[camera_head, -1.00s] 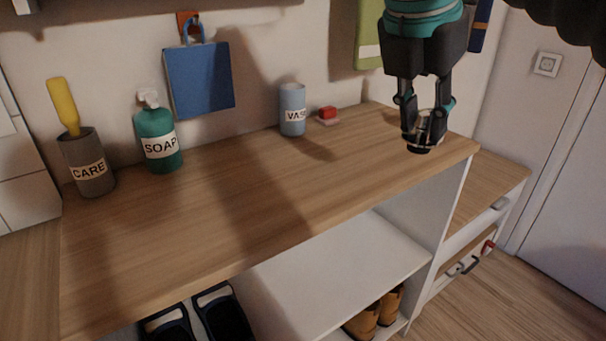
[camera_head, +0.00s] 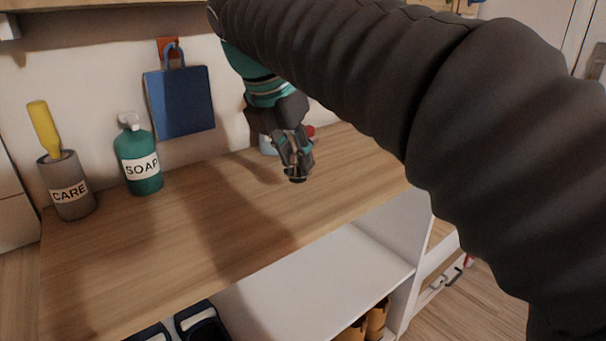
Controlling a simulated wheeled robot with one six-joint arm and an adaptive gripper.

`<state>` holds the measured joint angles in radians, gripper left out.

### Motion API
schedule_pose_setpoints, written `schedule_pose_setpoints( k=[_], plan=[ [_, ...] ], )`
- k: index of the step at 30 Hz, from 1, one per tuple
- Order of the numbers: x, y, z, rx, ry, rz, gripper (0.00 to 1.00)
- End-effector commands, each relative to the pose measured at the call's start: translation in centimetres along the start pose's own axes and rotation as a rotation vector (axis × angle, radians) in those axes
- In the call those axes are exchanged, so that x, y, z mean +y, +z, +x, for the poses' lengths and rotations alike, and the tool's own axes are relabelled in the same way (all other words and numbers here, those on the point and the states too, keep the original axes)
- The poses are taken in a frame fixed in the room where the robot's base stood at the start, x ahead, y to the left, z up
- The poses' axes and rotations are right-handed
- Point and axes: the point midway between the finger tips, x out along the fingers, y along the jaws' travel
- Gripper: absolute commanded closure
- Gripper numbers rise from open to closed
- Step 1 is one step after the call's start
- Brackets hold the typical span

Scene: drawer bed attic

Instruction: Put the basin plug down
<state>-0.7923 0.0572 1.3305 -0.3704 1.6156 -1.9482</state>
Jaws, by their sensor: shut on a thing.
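My gripper (camera_head: 296,168) is shut on the basin plug (camera_head: 296,179), a small dark piece at its fingertips, mostly hidden by the fingers. The gripper points down over the wooden counter top (camera_head: 205,225), in front of the vase. The plug looks to be just above the wood; I cannot tell whether it touches. Bare counter lies to the left and in front of it.
A grey CARE cup (camera_head: 67,190) with a yellow handle and a green SOAP bottle (camera_head: 138,160) stand at the left. The blue-grey vase (camera_head: 267,145) is mostly hidden behind my gripper. A blue bag (camera_head: 180,102) hangs on the wall. Shoes (camera_head: 366,322) sit below.

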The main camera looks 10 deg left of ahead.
Motion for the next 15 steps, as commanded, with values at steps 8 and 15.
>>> schedule_pose_setpoints(
  k=[8, 15],
  plan=[
    [0.3, -1.0, 2.7, 0.0, -0.001, -0.001, 1.0],
    [0.3, -1.5, 4.0, 0.0, 0.001, 0.001, 1.0]
  ],
)
